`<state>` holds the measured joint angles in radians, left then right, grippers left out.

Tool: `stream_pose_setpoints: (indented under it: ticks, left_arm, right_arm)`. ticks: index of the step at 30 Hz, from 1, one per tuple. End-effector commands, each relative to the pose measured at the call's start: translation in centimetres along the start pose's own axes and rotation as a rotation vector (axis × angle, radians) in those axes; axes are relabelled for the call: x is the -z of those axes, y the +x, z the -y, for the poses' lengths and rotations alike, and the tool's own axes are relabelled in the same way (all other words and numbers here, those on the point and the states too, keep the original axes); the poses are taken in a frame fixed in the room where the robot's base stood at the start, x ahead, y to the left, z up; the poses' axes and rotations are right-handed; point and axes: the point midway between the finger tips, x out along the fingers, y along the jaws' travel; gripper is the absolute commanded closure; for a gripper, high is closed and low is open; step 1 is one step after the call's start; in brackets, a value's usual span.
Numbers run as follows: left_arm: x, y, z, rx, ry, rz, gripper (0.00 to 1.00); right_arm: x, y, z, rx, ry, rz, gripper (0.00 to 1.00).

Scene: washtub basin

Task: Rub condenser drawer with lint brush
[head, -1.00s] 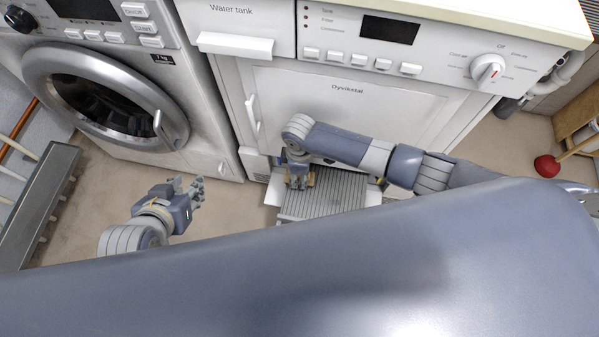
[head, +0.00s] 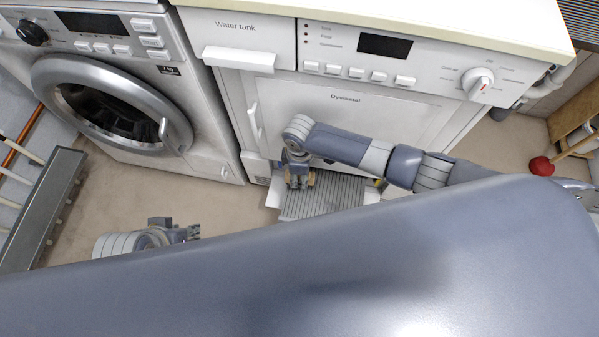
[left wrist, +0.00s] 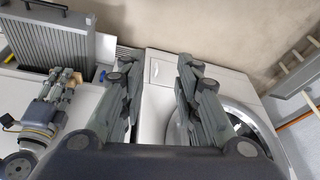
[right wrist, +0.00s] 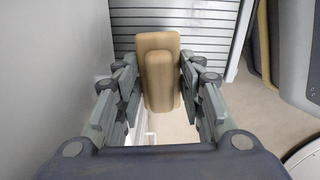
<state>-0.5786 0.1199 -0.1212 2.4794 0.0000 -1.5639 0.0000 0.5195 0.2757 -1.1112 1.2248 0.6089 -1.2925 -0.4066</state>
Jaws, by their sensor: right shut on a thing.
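The condenser drawer (head: 325,195), a grey ribbed block with white edges, sticks out at the foot of the dryer. It also shows in the left wrist view (left wrist: 50,42) and behind the brush in the right wrist view (right wrist: 205,22). My right gripper (head: 298,182) is shut on the lint brush (right wrist: 160,75), a tan wooden block, at the drawer's left part. The brush's bristles are hidden, so contact with the ribs cannot be told. My left gripper (head: 188,232) is open and empty, with its fingers spread in the left wrist view (left wrist: 158,85), away from the drawer.
The dryer (head: 350,110) stands behind the drawer, with a washing machine (head: 110,100) on its left. A grey rack (head: 45,205) stands at the far left. A red plunger (head: 541,166) is at the far right. Bare floor lies left of the drawer.

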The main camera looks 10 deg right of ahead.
Motion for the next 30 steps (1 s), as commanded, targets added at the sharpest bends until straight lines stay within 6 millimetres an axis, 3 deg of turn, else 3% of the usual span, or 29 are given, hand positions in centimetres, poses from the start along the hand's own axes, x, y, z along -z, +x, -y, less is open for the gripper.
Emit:
stream_pose_setpoints:
  ticks: [1, 30]
  left_arm:
    - [-0.4, -0.4, 0.1, 0.001, -0.001, 0.020, 0.70]
    - [-1.6, 8.3, -0.4, -0.008, 0.005, 0.062, 0.70]
  right_arm:
    - [-0.1, -0.4, 0.0, 0.000, 0.001, 0.000, 0.83]
    - [-0.5, -2.5, 0.0, -0.001, 0.006, 0.000, 0.83]
